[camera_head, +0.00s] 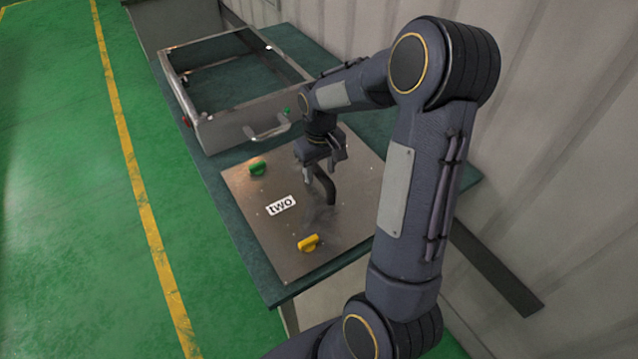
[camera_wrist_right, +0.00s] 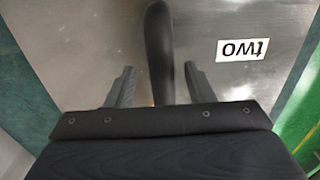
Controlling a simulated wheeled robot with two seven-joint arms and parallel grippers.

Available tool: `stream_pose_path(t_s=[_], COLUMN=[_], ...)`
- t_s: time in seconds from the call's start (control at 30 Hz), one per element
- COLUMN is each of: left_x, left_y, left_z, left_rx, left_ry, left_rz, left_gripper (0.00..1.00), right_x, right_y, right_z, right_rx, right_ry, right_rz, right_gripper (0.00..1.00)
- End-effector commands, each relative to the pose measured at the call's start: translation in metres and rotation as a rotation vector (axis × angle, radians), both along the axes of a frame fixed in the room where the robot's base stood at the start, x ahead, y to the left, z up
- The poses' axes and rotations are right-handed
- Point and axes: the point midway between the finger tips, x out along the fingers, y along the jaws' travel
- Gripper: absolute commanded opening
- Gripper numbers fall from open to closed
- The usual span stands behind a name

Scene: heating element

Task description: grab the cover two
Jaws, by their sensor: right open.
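Cover two is a flat grey metal plate (camera_head: 262,226) labelled "two", lying on the green table. A dark curved handle (camera_head: 325,187) stands on its middle. My right gripper (camera_head: 322,170) is over the plate at the handle. In the right wrist view the handle (camera_wrist_right: 157,50) runs between the two open fingers of the gripper (camera_wrist_right: 153,88), with a gap on each side. The "two" label (camera_wrist_right: 242,43) shows upside down there. My left gripper is not in view.
A green knob (camera_head: 258,168) and a yellow knob (camera_head: 308,243) sit on the plate. An open metal box (camera_head: 225,132) with a front handle stands behind it on the table (camera_head: 243,232). A corrugated wall (camera_head: 570,150) rises at right; green floor is free at left.

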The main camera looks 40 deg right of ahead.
Motion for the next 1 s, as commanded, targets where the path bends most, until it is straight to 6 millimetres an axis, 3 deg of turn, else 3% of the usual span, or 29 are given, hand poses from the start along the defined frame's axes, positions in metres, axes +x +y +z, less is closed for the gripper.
stream_pose_path(t_s=[0.2,0.47,0.83,1.0], left_x=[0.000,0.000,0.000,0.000], left_y=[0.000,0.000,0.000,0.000], left_z=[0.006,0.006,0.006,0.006], left_rx=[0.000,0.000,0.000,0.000], left_ry=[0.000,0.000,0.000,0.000], left_rz=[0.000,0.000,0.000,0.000], left_gripper=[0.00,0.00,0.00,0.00], right_x=[0.001,0.001,0.001,0.001], right_y=[0.002,0.002,0.002,0.002], right_z=[-0.027,-0.030,-0.030,-0.030], right_rx=[0.001,0.001,0.002,0.002], right_ry=[0.003,-0.001,-0.001,-0.001], right_rz=[0.000,0.000,0.000,0.000], right_gripper=[0.49,0.49,0.02,0.00])
